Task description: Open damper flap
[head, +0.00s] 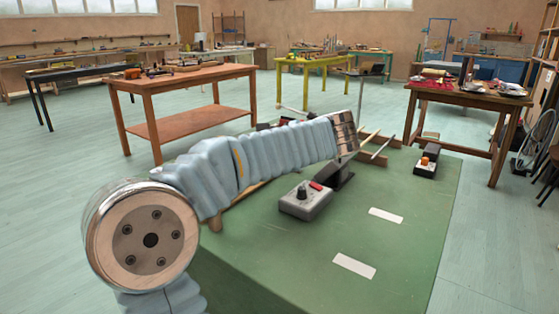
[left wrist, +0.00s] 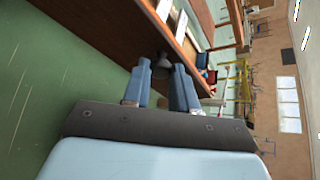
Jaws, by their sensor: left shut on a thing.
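My left gripper (left wrist: 163,72) shows in the left wrist view with its two blue fingers shut on a small dark grey knob (left wrist: 164,60). The knob is at the face of a brown wooden panel (left wrist: 105,28), and the fingers partly hide it. I cannot tell whether this panel is the damper flap, nor how far any flap is open. In the head view my left arm crosses from the lower left and hides most of the wooden piece behind it; my left gripper cannot be made out there. My right gripper is not in view.
A grey control box (head: 305,202) with a black knob stands on the green tabletop (head: 395,240), beside a dark wedge-shaped thing (head: 336,177). Two white patches lie at the right. A small black box with an orange top (head: 427,164) is further back.

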